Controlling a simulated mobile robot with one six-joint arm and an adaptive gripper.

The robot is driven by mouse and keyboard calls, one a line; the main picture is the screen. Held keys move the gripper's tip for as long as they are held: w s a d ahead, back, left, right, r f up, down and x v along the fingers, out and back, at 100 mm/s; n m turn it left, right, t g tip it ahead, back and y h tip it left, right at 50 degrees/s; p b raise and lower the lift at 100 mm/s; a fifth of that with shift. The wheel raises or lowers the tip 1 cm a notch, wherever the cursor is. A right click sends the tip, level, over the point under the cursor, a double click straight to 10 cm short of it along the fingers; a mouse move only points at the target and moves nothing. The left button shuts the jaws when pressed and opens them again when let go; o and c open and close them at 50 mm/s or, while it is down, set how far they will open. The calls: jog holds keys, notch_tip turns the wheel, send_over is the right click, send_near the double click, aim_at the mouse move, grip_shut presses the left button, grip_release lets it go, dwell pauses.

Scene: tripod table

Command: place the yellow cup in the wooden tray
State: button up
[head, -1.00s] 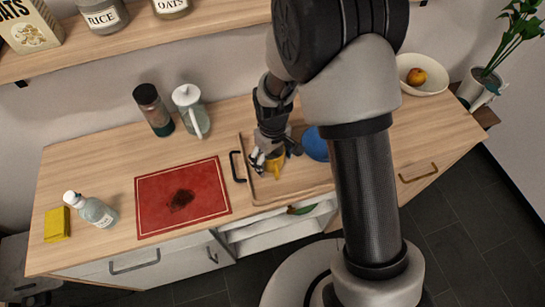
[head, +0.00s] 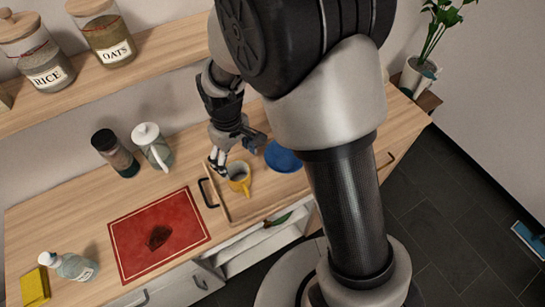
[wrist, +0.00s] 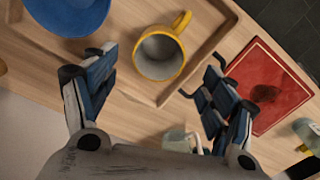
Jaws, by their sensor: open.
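The yellow cup (head: 239,178) stands upright in the wooden tray (head: 262,205), near the tray's left end beside its dark handle. The wrist view shows the cup (wrist: 160,55) from above, with its grey inside and its yellow handle pointing up and right. A bare part of the tray floor shows beside it in the wrist view (wrist: 116,42). My gripper (head: 234,155) is open and empty just behind the cup. In the wrist view its fingers (wrist: 150,88) are spread wide and apart from the cup.
A blue bowl or plate (head: 283,157) sits at the tray's right part. A red mat (head: 160,235) with a dark stain lies to the left. A dark-lidded jar (head: 115,153) and a white-lidded pitcher (head: 152,147) stand behind. A shelf with jars (head: 107,35) hangs above.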

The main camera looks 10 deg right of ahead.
jog(key=s+d+r+m+t, duration=0.1)
jog(key=s+d+r+m, duration=0.2)
jog(key=r, duration=0.7)
jog(key=s+d+r+m+t, duration=0.1)
jog(key=s+d+r+m, duration=0.1)
jog(key=s+d+r, duration=0.3)
jog(key=s+d+r+m+t, duration=0.2)
jog(key=s+d+r, duration=0.2)
jog(key=s, duration=0.7)
notch_tip(320, 180, up, 2)
jog(key=shift+d+r+t, duration=0.1)
jog(key=shift+d+t, duration=0.2)
jog(key=shift+d, duration=0.1)
jog(key=shift+c, duration=0.3)
